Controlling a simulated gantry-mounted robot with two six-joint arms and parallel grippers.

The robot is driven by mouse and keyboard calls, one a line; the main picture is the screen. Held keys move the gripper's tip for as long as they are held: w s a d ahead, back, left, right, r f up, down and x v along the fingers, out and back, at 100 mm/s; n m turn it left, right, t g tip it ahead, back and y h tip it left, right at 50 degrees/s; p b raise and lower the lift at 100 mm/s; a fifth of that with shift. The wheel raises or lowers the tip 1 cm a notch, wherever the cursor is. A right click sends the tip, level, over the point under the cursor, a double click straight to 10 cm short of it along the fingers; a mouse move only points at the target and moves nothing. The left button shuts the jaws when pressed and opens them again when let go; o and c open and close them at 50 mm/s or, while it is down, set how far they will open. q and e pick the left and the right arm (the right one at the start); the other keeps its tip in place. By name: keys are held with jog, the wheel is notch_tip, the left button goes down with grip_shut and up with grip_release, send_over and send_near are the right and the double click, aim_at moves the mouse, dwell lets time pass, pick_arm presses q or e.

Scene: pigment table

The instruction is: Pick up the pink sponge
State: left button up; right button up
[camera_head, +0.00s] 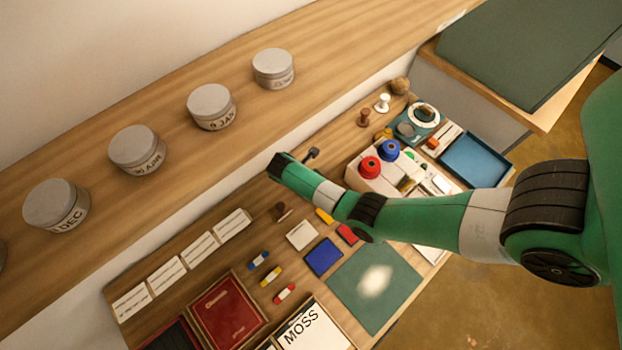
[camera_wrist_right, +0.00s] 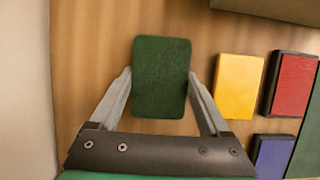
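No pink sponge shows in either view. In the right wrist view a dark green, sponge-like block (camera_wrist_right: 161,78) lies on the wooden table. My right gripper (camera_wrist_right: 161,75) is open with one finger at each side of this block. The gaps are very thin, and I cannot tell whether the fingers touch it. In the head view my right arm reaches in from the right over the table, and it hides the fingers and the green block. My left gripper is not in view.
Right of the green block are a yellow block (camera_wrist_right: 238,86), a red block (camera_wrist_right: 292,84) and a blue block (camera_wrist_right: 273,156). A shelf (camera_head: 180,135) with several grey jars runs above the table.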

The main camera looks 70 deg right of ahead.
jog(key=c, duration=0.6)
jog(key=shift+r, duration=0.5)
notch_tip(320, 180, up, 3)
jog(key=shift+r+p, duration=0.15)
jog(key=shift+p, duration=0.9)
jog(key=s+a+r+p, duration=0.2)
jog(key=s+r, duration=0.1)
jog(key=s, duration=0.1)
jog(key=s+a+r+p, duration=0.6)
jog(key=s, duration=0.1)
jog(key=shift+s+r, duration=0.1)
jog(key=shift+s, duration=0.2)
